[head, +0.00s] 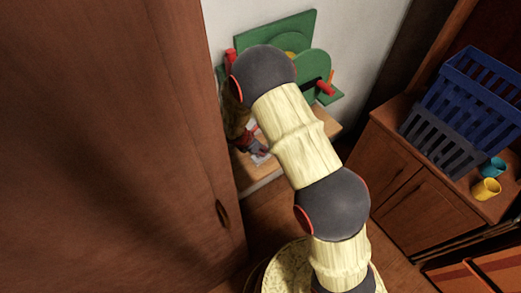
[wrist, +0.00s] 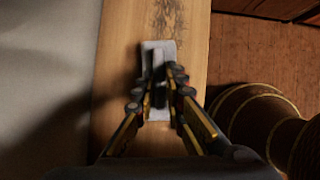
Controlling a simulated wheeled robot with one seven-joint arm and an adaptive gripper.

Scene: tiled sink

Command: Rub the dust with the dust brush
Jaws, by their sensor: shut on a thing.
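In the wrist view my gripper (wrist: 162,92) is shut on a pale grey dust brush (wrist: 158,48), holding it between the two fingers. The brush is over a light wooden surface (wrist: 120,75); I cannot tell whether it touches the wood. A dark, speckled patch of dust (wrist: 167,18) lies on the wood just beyond the brush, at the top of the picture. In the head view my own arm covers much of the work area, and the brush and dust cannot be made out clearly.
In the head view a green toy-like structure (head: 305,27) stands against the wall on a wooden bench (head: 262,180). A tall brown cabinet (head: 110,140) is close on the left. At right, a blue crate (head: 475,95), a yellow cup (head: 486,189) and a teal cup (head: 493,168) stand on a low cabinet.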

